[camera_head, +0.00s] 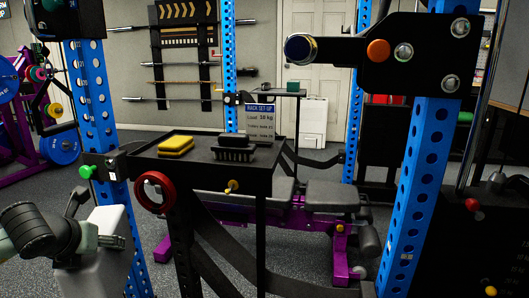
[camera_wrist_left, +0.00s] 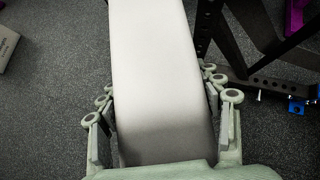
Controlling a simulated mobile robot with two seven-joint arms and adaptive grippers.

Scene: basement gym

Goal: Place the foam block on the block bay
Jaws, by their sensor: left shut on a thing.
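The foam block, a long pale grey-white block (camera_wrist_left: 160,60), fills the space between the fingers of my left gripper (camera_wrist_left: 164,88). The fingers press on both of its sides, and its length points away from the wrist. In the head view my left gripper (camera_head: 96,222) is at the lower left, with the block (camera_head: 112,262) in it, left of the rack's front blue post. The block is held above the floor. I cannot pick out the block bay for certain in either view. My right gripper is not in view.
A black tray (camera_head: 262,180) on the rack holds a yellow sponge (camera_head: 176,145) and a black brush (camera_head: 235,152). Blue posts (camera_head: 412,180) and a purple-framed bench (camera_head: 290,215) stand ahead. A pale box with lettering (camera_wrist_left: 6,48) lies at the wrist view's left edge.

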